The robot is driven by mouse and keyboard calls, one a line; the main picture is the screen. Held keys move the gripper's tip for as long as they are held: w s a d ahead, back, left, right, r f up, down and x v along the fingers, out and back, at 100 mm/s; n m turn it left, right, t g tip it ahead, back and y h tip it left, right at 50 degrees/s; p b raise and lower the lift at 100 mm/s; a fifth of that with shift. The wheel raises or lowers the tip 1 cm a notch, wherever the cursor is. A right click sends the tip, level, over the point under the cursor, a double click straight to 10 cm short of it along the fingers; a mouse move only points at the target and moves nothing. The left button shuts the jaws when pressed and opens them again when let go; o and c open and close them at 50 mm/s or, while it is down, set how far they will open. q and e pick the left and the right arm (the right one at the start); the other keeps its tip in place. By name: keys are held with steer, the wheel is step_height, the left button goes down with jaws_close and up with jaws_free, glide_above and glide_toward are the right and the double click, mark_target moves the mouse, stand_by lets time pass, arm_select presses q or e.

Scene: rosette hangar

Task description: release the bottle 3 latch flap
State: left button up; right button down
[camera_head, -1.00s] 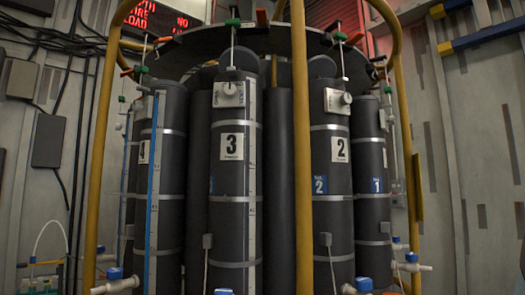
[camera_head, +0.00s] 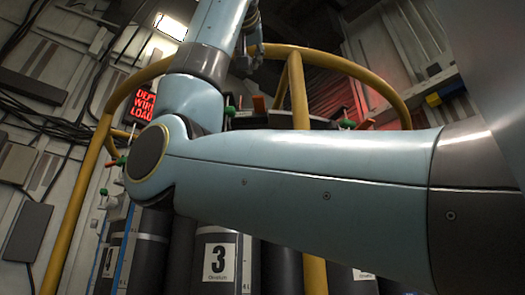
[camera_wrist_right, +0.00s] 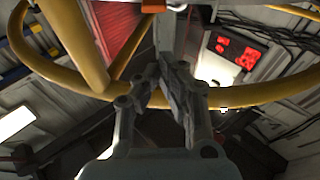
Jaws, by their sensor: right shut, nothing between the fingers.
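Bottle 3 (camera_head: 216,262) is a dark grey cylinder with a white "3" label, low in the head view. My light blue right arm crosses in front of it and hides its upper part. Above the arm, an orange flap (camera_head: 259,105) and a green knob (camera_head: 230,112) show at the rack top; I cannot tell for certain that they belong to bottle 3. My right gripper (camera_head: 252,62) is shut and empty, high above the rack top and apart from the orange flap. Its fingers (camera_wrist_right: 165,68) also show in the wrist view. My left gripper is not in view.
A yellow tubular frame (camera_head: 300,92) curves around the rack, with an upright close to the right of my gripper. More green knobs and orange flaps line the rack top. A red lit sign (camera_head: 146,103) and cables are on the wall at left.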

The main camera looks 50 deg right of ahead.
steer(key=s+r, duration=0.1)
steer(key=s, duration=0.1)
step_height(320, 180, up, 3)
steer(key=p, duration=0.4)
glide_above(259, 105)
steer(key=s+a, duration=0.2)
steer(key=s, duration=0.1)
steer(key=f, duration=0.4)
steer(key=shift+w+a+f, duration=0.15)
steer(key=shift+a+f, duration=0.05)
